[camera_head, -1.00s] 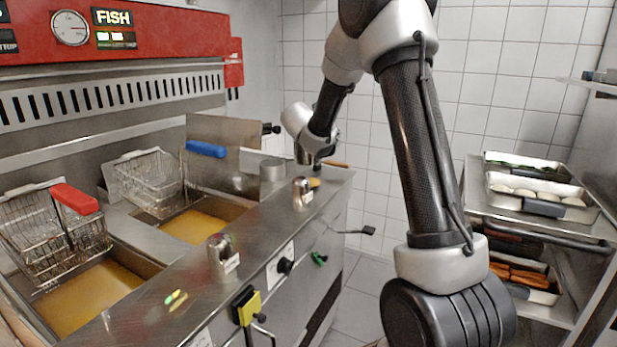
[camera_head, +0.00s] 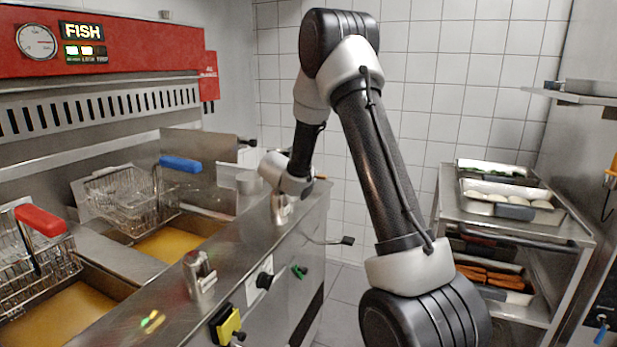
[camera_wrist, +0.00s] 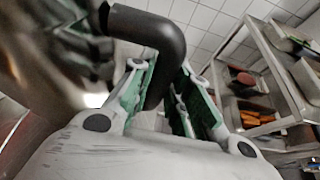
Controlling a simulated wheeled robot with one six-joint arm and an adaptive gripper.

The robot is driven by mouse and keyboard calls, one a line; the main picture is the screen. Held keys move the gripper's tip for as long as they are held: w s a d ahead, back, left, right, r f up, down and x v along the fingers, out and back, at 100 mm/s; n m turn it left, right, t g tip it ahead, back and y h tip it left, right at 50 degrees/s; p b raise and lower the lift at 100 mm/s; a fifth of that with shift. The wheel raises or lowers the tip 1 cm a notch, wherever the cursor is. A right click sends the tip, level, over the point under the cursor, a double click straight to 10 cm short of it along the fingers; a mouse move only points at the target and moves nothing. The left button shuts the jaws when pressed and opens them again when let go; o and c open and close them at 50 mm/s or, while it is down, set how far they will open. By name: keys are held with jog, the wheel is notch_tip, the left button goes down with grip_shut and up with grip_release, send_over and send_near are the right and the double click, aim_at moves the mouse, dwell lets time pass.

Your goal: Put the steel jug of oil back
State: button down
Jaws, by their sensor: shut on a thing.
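In the wrist view, my gripper (camera_wrist: 163,92) is shut on the thick black handle (camera_wrist: 160,60) of the steel jug. The jug's shiny metal body (camera_wrist: 48,75) fills the left side of that view, close and blurred. Its mouth and any oil inside do not show. In the head view, my wrist is low over the far end of the fryer counter and hides the gripper's fingers.
The fryer counter (camera_head: 235,240) carries two steel knobs, the nearer one (camera_head: 200,272) clear of my arm. Oil vats with a red-handled basket (camera_head: 30,250) and a blue-handled basket (camera_head: 125,200) lie left. A rack (camera_head: 450,200) with trays stands right. A wall shelf (camera_head: 575,97) is upper right.

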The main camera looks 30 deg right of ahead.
jog(key=shift+f, duration=0.1)
jog(key=c, duration=1.3)
grip_release()
jog(key=shift+c, duration=0.2)
